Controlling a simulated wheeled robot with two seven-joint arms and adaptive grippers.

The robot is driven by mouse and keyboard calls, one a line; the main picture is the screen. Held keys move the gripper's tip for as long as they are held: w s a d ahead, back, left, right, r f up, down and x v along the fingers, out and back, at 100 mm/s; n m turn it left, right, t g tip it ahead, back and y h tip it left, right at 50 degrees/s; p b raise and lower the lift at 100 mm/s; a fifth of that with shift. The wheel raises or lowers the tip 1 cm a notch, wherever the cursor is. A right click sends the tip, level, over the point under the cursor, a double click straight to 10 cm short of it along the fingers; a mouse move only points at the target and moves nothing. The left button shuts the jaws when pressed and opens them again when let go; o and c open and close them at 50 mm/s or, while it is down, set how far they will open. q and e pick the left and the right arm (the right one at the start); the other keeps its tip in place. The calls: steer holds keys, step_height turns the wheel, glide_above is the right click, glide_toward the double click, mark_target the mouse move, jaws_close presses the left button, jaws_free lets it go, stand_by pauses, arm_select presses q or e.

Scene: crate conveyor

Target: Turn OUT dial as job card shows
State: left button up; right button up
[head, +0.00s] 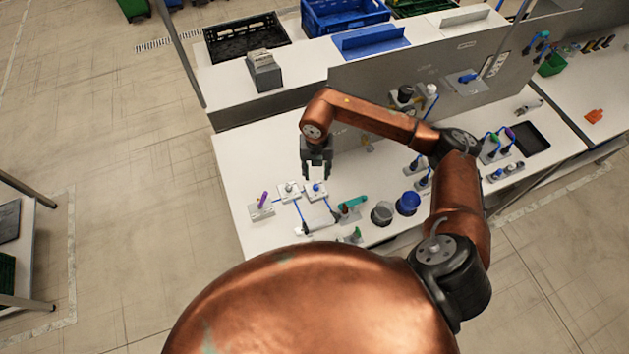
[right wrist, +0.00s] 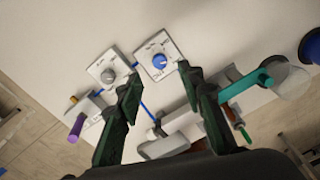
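Two white square dial plates lie on the table below my right gripper (head: 317,177). One has a blue knob (right wrist: 158,60) with a pointer and printed marks; it also shows in the head view (head: 316,188). The other has a grey knob (right wrist: 108,75), left of the blue one. Lettering is too small to read, so I cannot tell which is OUT. My right gripper (right wrist: 159,80) is open and empty, its fingers apart, pointing down towards the dials without visibly gripping either. No job card can be surely identified. My left gripper is out of view.
A purple-handled valve (head: 262,199) stands left of the dials, a teal-handled one (head: 353,202) to the right. Blue hoses run between the fittings. An upright grey panel (head: 365,88) rises behind.

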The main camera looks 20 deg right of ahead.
mark_target(316, 186)
step_height(316, 186, down, 7)
steer(key=shift+f+p, duration=0.15)
steer(key=shift+p, duration=0.2)
steer(key=shift+a, duration=0.1)
jaws_close()
stand_by(0.3)
